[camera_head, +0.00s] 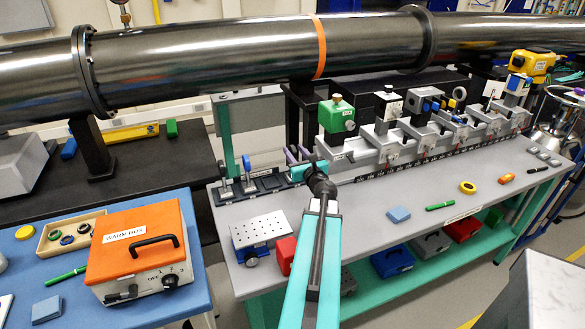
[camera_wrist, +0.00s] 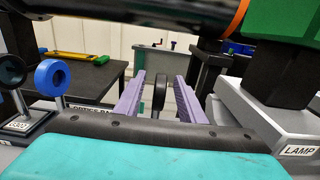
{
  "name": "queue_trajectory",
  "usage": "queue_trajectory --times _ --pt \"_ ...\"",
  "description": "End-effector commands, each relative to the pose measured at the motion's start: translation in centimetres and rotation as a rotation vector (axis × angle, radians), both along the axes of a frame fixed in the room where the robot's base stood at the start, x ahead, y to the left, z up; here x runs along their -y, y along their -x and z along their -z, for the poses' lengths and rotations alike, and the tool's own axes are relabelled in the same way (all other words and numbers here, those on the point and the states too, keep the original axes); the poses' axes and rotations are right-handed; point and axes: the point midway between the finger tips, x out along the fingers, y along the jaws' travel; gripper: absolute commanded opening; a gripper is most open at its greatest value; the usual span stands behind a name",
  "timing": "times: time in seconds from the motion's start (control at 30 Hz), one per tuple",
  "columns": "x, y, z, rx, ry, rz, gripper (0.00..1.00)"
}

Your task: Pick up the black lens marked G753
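In the wrist view, my gripper (camera_wrist: 161,85) has its two purple fingers apart. A black lens (camera_wrist: 160,93), seen nearly edge-on, appears between them with gaps on both sides. I cannot tell its depth relative to the fingertips, and no marking shows on it. Another black lens (camera_wrist: 12,71) stands at the left edge, with a small label below that is too blurred to read surely. In the head view, my gripper (camera_head: 297,154) is over the far edge of the grey bench, right of the dark optics rack (camera_head: 233,193). The black lens at the rack's left (camera_head: 224,172) stands upright.
A blue ring lens (camera_wrist: 49,76) stands left of my fingers. A green-topped instrument (camera_head: 337,117) and grey stages stand close on the right. The large steel pipe (camera_head: 210,52) passes overhead behind. The bench front holds a blue block (camera_head: 398,215) and free room.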

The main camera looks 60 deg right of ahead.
Motion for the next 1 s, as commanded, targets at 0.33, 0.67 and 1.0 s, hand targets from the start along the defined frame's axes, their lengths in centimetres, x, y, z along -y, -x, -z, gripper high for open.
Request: queue_trajectory --times 0.33,0.67,1.0 --pt "1.0 -1.2 0.0 0.000 0.000 0.001 0.36" --pt "1.1 -1.3 0.0 0.000 0.000 0.002 0.36" --pt "2.4 -2.9 -0.1 0.001 -0.001 0.001 0.36"
